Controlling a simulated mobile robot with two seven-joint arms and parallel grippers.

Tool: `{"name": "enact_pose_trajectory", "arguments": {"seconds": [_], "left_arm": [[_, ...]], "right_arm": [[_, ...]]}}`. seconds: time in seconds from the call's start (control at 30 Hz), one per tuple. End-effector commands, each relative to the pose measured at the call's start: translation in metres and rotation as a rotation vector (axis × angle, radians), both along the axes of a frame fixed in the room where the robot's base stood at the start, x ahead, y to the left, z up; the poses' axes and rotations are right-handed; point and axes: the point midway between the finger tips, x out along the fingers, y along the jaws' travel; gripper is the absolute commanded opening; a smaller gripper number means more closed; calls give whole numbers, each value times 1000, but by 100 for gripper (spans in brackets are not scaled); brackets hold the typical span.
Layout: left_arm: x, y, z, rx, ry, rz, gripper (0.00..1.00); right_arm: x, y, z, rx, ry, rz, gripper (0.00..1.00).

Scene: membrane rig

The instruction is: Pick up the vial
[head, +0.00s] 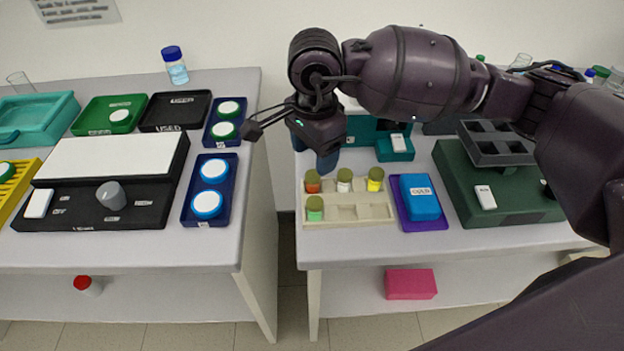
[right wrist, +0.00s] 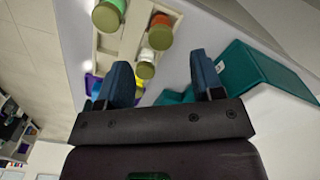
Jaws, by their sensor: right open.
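Several capped vials stand upright in a beige rack (head: 348,213) on the right bench. The back row has an orange vial (head: 313,184), a white vial (head: 344,183) and a yellow vial (head: 375,182); a green vial (head: 314,211) stands at the front left. My right gripper (head: 327,160) is just behind and above the rack's back left. In the right wrist view its blue fingers (right wrist: 163,82) are apart with nothing held between them. The orange vial (right wrist: 160,32), white vial (right wrist: 146,64) and green vial (right wrist: 108,15) lie beyond the fingertips there. My left gripper is not in view.
A blue block (head: 420,197) sits in a purple tray right of the rack. A dark green device (head: 500,200) stands farther right. A teal box (right wrist: 255,75) is close to the right finger in the wrist view. A gap separates the two benches.

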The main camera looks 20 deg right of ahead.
Motion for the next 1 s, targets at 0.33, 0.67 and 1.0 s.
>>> {"name": "enact_pose_trajectory", "arguments": {"seconds": [0.33,0.67,1.0], "left_arm": [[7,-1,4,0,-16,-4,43],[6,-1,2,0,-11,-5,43],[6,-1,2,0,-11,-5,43]], "right_arm": [[-2,2,-29,0,5,-1,61],[-1,3,-62,1,1,-1,61],[-1,3,-62,1,0,0,44]]}}
